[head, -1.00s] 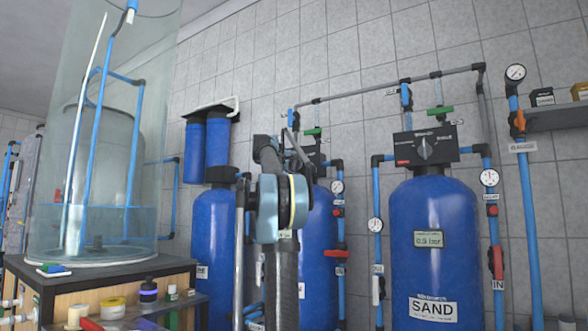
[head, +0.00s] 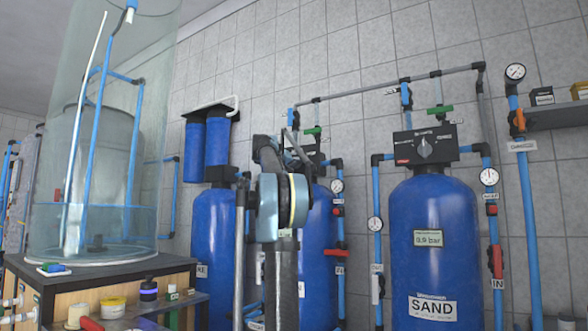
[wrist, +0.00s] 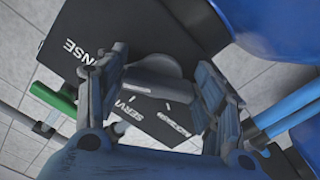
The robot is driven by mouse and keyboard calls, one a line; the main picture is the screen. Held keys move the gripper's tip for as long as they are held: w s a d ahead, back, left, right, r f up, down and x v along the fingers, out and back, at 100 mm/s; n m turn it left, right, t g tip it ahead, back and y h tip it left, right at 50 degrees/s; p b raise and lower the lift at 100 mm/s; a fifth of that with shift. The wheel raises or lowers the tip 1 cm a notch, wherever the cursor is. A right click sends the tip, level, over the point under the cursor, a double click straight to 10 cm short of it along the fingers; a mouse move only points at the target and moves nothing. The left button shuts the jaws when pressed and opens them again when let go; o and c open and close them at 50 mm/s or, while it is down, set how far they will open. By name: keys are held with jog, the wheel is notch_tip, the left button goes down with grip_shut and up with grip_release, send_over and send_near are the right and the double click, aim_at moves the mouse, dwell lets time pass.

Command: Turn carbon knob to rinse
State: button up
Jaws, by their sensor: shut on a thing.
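The carbon knob (wrist: 158,68) is a grey dial on a black control box (wrist: 100,35) in the wrist view. The box face carries the words RINSE, SERVICE and BACKWASH. My gripper (wrist: 163,74) is shut on the knob, with one finger on each side of it.
The SAND tank (head: 435,250) with its own black knob box (head: 426,146) stands to the right. Blue pipes (head: 377,260) with gauges and red valves run between the tanks. A green valve handle (wrist: 53,97) lies close left of the box in the wrist view. A bench (head: 100,275) is at left.

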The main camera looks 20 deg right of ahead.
jog(key=shift+w+a+m, duration=0.1)
jog(key=shift+m, duration=0.2)
jog(key=o, duration=1)
jog(key=shift+w+f, duration=0.1)
jog(key=shift+o, duration=0.2)
jog(key=v, duration=1.2)
jog(key=shift+f, duration=0.1)
